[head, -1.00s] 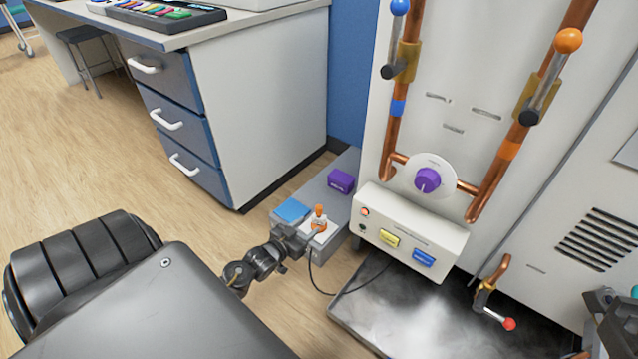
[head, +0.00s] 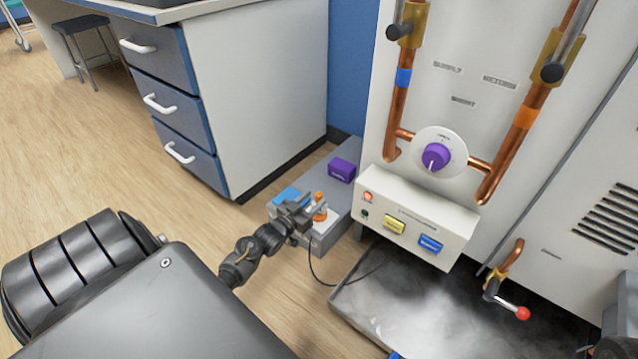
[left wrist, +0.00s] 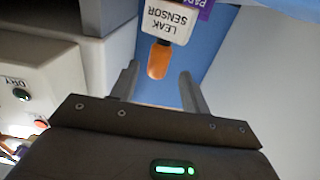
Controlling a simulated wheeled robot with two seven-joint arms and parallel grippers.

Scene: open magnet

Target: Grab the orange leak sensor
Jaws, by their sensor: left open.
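The orange leak sensor (head: 320,208) stands on a grey low box beside the white panel in the head view. In the left wrist view its white label block reads LEAK SENSOR, and its orange tip (left wrist: 158,60) shows between the two fingers. My left gripper (head: 304,204) is open and right beside the sensor, partly covering it in the head view. In the left wrist view the fingers (left wrist: 158,85) stand apart on either side of the orange tip; I cannot tell whether they touch it. A dark shape at the lower right edge may be my right arm; its gripper cannot be made out.
A blue pad (head: 287,196) and a purple block (head: 342,170) sit on the same grey box (head: 322,180). A thin black cable runs toward the metal drip tray (head: 345,300). The control box (head: 415,222) and copper pipes stand right; a drawer cabinet (head: 255,110) stands behind.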

